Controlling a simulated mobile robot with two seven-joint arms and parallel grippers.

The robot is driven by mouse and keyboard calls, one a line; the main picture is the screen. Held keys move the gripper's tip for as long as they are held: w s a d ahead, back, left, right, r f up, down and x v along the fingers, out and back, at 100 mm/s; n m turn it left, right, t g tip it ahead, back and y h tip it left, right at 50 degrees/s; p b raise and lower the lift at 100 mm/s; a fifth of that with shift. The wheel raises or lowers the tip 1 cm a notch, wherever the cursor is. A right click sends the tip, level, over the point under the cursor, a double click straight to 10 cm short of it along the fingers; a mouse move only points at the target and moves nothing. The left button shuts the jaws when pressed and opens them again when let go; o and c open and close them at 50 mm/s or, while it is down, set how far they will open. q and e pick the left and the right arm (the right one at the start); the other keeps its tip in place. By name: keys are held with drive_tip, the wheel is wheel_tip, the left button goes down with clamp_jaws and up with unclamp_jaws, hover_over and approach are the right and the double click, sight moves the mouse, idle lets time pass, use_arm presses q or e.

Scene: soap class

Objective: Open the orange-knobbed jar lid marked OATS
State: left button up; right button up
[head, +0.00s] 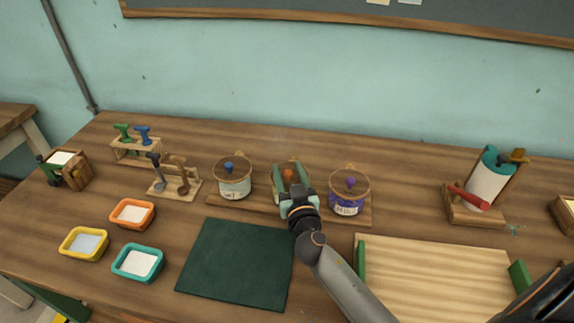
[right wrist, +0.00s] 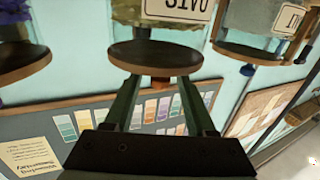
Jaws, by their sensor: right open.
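The OATS jar is the middle one of three on a wooden board; its orange knob (head: 288,174) shows between my right fingers in the head view. My right gripper (head: 291,178) is open over its lid and hides much of the jar. In the right wrist view the picture is upside down: the OATS label (right wrist: 178,9) is at the top. The brown lid (right wrist: 155,56) sits on the jar, and the orange knob (right wrist: 159,79) lies between the open green fingers (right wrist: 160,95). Contact with the knob cannot be told. My left gripper is not in view.
A blue-knobbed jar (head: 233,178) stands close on the left, a purple-knobbed jar (head: 348,190) close on the right. A dark green mat (head: 237,262) lies in front, with a wooden tray (head: 440,280) to its right. Small coloured dishes (head: 137,262) are at left.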

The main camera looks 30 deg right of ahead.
drive_tip(key=shift+c, duration=0.3)
clamp_jaws()
idle(1.2)
